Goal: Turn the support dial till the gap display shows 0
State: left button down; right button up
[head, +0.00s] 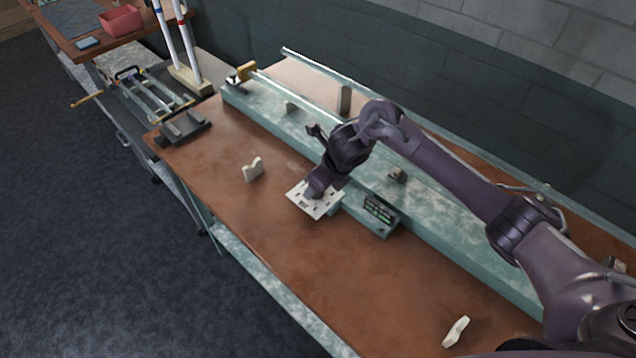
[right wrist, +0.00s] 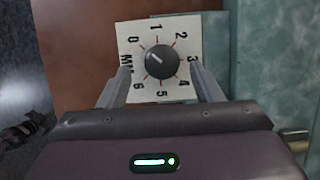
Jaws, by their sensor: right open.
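The support dial (right wrist: 162,61) is a round dark knob on a white plate (right wrist: 128,27) marked 0 to 6 and MM. The pale line on the knob points to the upper left, roughly toward the 0; its exact reading is unclear. In the head view the plate (head: 326,209) is partly covered by my right gripper (head: 314,194). The right wrist view shows my right gripper (right wrist: 160,68) open, its fingers on either side of the knob; contact cannot be told. The gap display (head: 380,210) shows green characters too small to read. My left gripper is out of view.
A long teal rail (head: 440,205) runs along the brown bench (head: 270,235). A pale V-shaped block (head: 253,170) and another pale piece (head: 456,332) lie on the bench. A glass tube (head: 290,97) lies along the rail. The front bench middle is clear.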

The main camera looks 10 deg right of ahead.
jog(key=shift+x, duration=1.15)
jog(key=shift+w+f, duration=0.1)
jog(key=shift+w, duration=0.15)
jog(key=c, duration=1)
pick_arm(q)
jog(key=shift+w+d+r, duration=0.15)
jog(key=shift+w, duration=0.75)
pick_arm(e)
jog(key=shift+m, duration=0.3)
